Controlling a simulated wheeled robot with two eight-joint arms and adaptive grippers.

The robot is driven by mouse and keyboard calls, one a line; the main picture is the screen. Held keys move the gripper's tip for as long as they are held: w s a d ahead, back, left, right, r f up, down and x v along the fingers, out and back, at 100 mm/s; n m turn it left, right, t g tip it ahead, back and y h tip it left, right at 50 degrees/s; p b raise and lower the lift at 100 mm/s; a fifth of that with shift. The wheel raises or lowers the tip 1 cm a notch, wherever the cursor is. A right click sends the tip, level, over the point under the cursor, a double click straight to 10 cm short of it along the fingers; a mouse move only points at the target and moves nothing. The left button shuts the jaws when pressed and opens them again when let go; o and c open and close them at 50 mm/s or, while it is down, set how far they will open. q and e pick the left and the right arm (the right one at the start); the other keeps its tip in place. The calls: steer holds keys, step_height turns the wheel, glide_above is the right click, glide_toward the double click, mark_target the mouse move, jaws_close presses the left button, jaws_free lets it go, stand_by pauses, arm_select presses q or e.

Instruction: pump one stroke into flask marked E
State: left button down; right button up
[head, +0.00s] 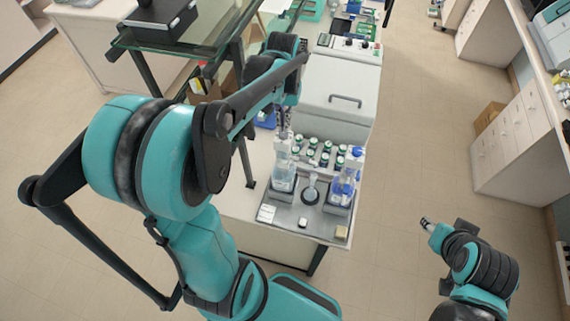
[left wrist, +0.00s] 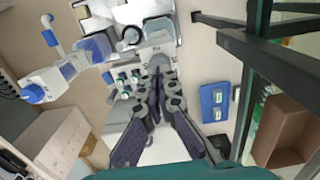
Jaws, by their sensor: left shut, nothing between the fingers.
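Two pump bottles stand on a grey tray (head: 268,216) at the bench's near end. The left bottle (head: 284,176) holds pale liquid; the right one (head: 344,186) holds blue-violet liquid and has a blue cap. I cannot read an E on either. My left gripper (head: 284,130) is shut and empty, over the top of the left bottle; I cannot tell whether it touches. Its shut fingers show in the left wrist view (left wrist: 158,75), with the blue-capped bottle (left wrist: 62,76) off to the left. My right gripper (head: 427,224) is right of the bench, its jaws unclear.
Several capped vials (head: 322,152) stand behind the bottles. A white lidded machine (head: 338,92) is farther back. The floor right of the bench is clear.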

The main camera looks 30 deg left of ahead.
stand_by(0.5)
arm_select(q)
step_height(320, 180, up, 5)
steer(key=p, duration=0.3)
steer(key=shift+p, duration=0.3)
steer(key=s+d+m+t, duration=0.3)
steer(key=s+d+t, duration=0.4)
steer(key=s+d, duration=0.4)
step_height(320, 180, down, 33)
steer(key=b, duration=3.4)
steer(key=shift+a+r, duration=0.2)
